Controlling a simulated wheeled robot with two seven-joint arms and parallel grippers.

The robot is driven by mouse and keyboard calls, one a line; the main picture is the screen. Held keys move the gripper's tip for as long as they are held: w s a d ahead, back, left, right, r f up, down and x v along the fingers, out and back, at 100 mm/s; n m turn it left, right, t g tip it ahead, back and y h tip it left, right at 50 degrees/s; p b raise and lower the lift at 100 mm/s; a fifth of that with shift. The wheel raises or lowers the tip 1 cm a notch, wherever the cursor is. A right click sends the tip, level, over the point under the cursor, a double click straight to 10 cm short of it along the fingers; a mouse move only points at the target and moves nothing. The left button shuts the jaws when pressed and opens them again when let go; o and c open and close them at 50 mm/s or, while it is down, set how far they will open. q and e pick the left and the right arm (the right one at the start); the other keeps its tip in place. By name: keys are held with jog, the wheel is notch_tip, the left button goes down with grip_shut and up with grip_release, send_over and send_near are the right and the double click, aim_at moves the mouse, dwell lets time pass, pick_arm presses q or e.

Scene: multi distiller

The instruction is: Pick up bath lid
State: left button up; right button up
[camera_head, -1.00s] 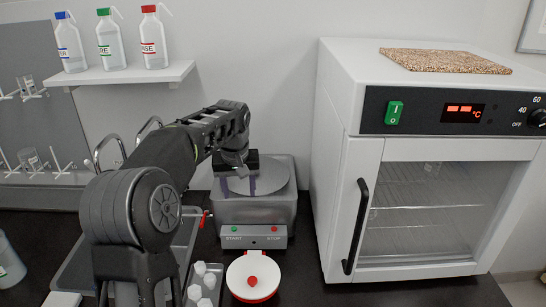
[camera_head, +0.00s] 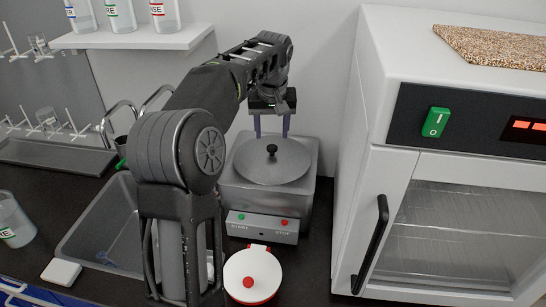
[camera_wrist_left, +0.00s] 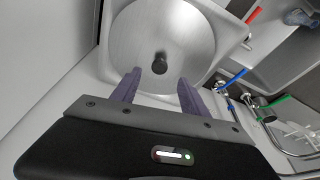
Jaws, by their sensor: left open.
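The bath lid (camera_head: 262,168) is a round grey metal disc with a black knob (camera_head: 272,150) at its centre. It lies on top of the square metal bath (camera_head: 310,200), which has START and STOP buttons on its front. My left gripper (camera_head: 271,132) is open and empty, above the back part of the bath, behind the knob in the head view. In the left wrist view the lid (camera_wrist_left: 185,35) and its knob (camera_wrist_left: 159,65) show just beyond the fingertips (camera_wrist_left: 160,78), the knob about midway between them and apart from both. My right gripper is not in view.
A white oven (camera_head: 345,200) stands close to the right of the bath. A sink (camera_head: 90,225) lies to the left. A round white container with a red knob (camera_head: 250,272) stands in front of the bath. A shelf with bottles (camera_head: 140,40) hangs at the upper left.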

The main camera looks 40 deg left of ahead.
aim_at(272, 147)
pick_arm(q)
jog(key=shift+a+f, duration=0.1)
jog(key=shift+f, duration=0.35)
jog(key=shift+w, duration=0.1)
jog(key=p+x, duration=0.1)
jog(key=x, duration=0.3)
jog(key=shift+w+p, duration=0.1)
jog(key=shift+p, duration=0.3)
jog(key=shift+w+f, duration=0.1)
jog(key=shift+f, duration=0.45)
jog(key=shift+c, duration=0.4)
grip_shut()
dwell(0.4)
